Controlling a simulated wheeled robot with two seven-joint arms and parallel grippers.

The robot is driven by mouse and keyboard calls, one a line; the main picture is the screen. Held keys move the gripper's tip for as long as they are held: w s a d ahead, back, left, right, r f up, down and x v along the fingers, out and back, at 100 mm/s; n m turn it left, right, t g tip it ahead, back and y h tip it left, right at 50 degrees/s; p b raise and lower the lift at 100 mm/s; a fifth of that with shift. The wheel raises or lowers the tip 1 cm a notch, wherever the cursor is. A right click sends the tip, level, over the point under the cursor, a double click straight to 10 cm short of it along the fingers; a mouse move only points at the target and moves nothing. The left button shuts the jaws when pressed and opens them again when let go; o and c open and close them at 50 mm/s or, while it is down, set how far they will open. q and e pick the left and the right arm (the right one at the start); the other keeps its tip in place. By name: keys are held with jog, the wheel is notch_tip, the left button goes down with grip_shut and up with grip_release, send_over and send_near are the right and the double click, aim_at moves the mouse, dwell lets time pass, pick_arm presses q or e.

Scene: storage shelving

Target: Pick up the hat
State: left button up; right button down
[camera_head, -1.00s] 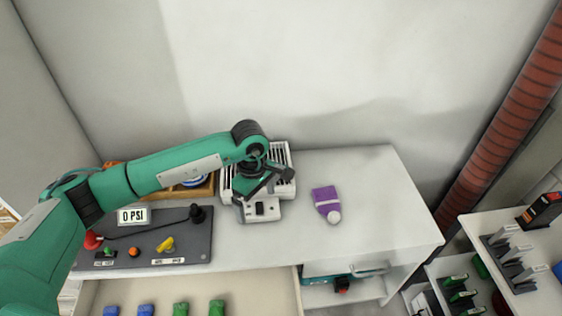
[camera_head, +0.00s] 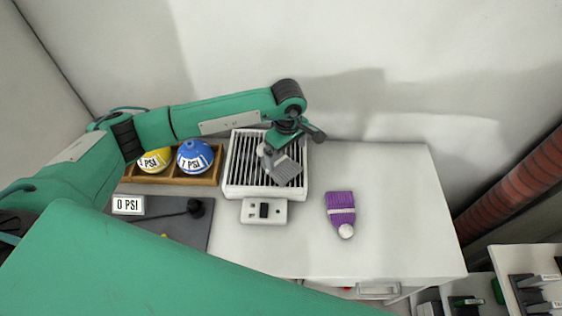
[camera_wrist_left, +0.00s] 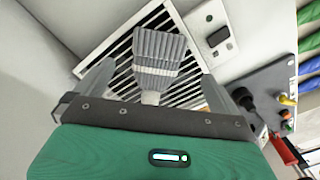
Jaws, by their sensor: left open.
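A grey knitted hat (camera_head: 286,172) with a pale band and white pom-pom lies on the slatted white grille unit (camera_head: 235,180) on the counter. My left gripper (camera_head: 284,152) is above the grille at this hat and partly covers it in the head view. In the left wrist view the grey hat (camera_wrist_left: 158,62) shows between the two spread fingers, its pom-pom towards the palm. The fingers look apart from its sides; the exact height gap cannot be told. A purple hat (camera_head: 341,210) with a white pom-pom lies on the bare counter, right of the grille.
A wooden tray (camera_head: 172,180) with a yellow and a blue 1 PSI ball stands left of the grille. A dark panel (camera_head: 165,222) with a 0 PSI sign lies in front of it. The right part of the white counter (camera_head: 395,200) is clear.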

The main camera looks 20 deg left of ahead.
aim_at(286, 169)
pick_arm(q)
notch_tip(286, 169, down, 4)
jog(key=shift+r+p, duration=0.2)
jog(key=shift+p, duration=0.2)
jog(key=shift+f+p, duration=0.3)
jog(key=shift+p, duration=0.05)
notch_tip(286, 169, down, 3)
jog(key=shift+w+a+f+p, duration=0.1)
jog(key=shift+a+f+p, duration=0.1)
jog(key=shift+p, duration=0.65)
jog(key=shift+f, duration=0.5)
pick_arm(e)
jog(key=r, duration=0.1)
jog(key=w+r, duration=0.1)
jog(key=r, duration=0.1)
jog(key=shift+w+d+r, duration=0.3)
jog(key=shift+d+r, duration=0.05)
jog(key=shift+r, duration=0.05)
jog(key=shift+w, duration=0.1)
pick_arm(q)
jog(key=c, duration=1)
jog(key=shift+o, duration=0.2)
pick_arm(e)
jog(key=shift+w+a, duration=0.25)
